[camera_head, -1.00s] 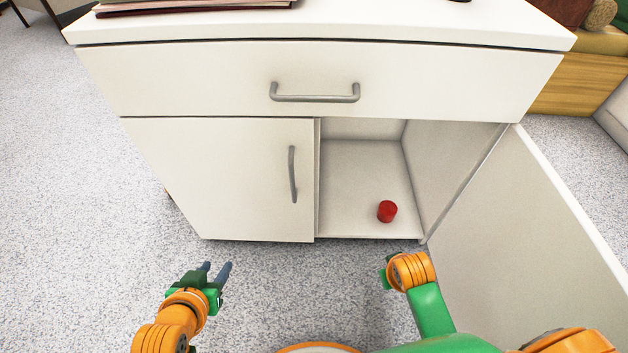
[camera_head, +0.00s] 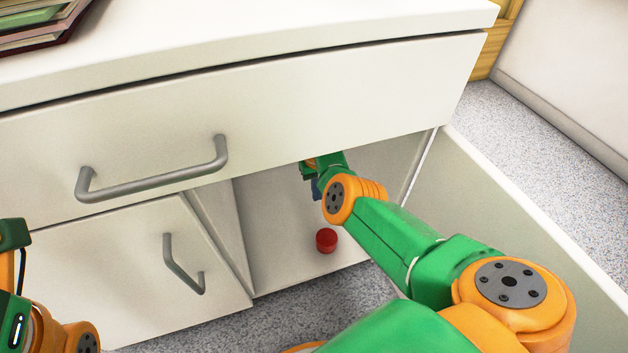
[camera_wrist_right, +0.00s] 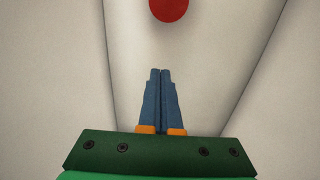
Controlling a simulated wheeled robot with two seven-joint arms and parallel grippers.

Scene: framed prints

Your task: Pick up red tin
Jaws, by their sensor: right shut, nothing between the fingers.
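The red tin (camera_head: 326,240) stands on the floor of the open cabinet compartment (camera_head: 285,262), near its front edge. My right gripper (camera_head: 315,188) reaches into the compartment, beyond and a little above the tin in the head view; the wrist partly hides it. In the right wrist view the blue fingers (camera_wrist_right: 161,72) are together with nothing between them. The red tin (camera_wrist_right: 169,9) shows there at the top edge, partly cut off, apart from the fingertips. My left arm is at the lower left of the head view; its fingers are out of the picture.
The open cabinet door (camera_head: 500,220) stands on the right, close to my right arm. A drawer (camera_head: 300,110) with a metal handle is above the compartment. The left cabinet door (camera_head: 120,275) is shut. Books (camera_head: 35,28) lie on top.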

